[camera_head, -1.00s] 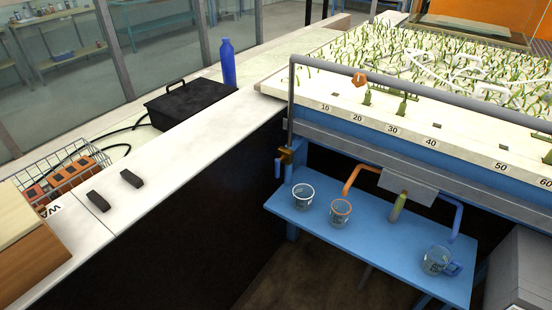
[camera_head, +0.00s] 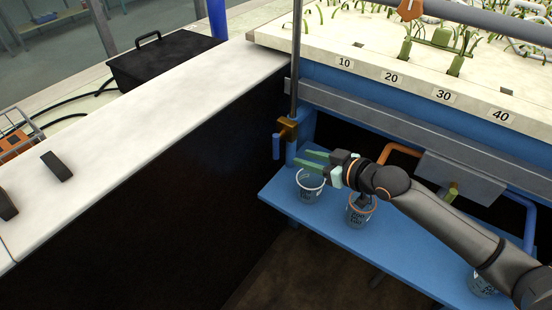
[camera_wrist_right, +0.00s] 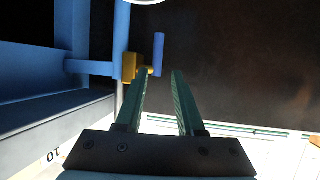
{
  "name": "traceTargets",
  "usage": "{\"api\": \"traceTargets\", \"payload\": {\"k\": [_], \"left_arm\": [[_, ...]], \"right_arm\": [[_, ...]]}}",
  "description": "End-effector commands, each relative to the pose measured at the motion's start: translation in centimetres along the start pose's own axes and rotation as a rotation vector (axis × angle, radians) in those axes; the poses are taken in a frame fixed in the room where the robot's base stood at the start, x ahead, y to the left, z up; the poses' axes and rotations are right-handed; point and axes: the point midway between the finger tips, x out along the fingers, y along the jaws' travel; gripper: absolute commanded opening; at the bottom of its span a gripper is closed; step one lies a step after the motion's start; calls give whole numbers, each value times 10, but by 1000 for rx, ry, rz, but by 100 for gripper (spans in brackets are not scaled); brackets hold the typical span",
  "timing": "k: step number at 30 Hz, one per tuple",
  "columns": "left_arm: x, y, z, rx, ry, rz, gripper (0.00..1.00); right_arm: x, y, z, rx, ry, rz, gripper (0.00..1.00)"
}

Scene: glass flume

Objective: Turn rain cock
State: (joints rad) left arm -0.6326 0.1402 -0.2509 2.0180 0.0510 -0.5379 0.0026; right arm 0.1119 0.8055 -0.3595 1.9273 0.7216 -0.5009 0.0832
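The rain cock is a brass valve body (camera_head: 287,130) with a blue lever (camera_head: 276,146) hanging down, at the foot of the grey pipe by the flume's corner. My right gripper (camera_head: 305,159) is open and empty, its green fingers pointing left toward the lever, just to its right. In the right wrist view the blue lever (camera_wrist_right: 158,54) lies just beyond the open fingertips (camera_wrist_right: 160,76), its near end in line with the gap. The brass body (camera_wrist_right: 130,66) is beside the left fingertip; I cannot tell whether they touch. My left gripper is not in view.
A blue shelf (camera_head: 285,195) below carries a clear cup (camera_head: 309,190) and an orange-rimmed cup (camera_head: 360,212), both close under my right gripper and arm. The flume's blue frame (camera_head: 340,88) is above. A white counter (camera_head: 150,100) is at left.

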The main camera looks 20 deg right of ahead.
Motion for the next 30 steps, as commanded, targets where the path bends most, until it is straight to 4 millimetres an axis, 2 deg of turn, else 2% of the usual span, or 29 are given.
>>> {"api": "traceTargets", "payload": {"k": [5,8,15,21,30], "left_arm": [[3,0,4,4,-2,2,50],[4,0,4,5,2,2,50],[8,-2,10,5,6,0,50],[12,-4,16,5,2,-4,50],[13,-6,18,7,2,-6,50]], "right_arm": [[10,5,-6,-2,7,-1,37],[24,4,-6,-1,8,-2,37],[73,5,-6,-2,8,-1,37],[106,4,-5,-3,6,-1,37],[125,4,-6,-4,4,-1,37]]}}
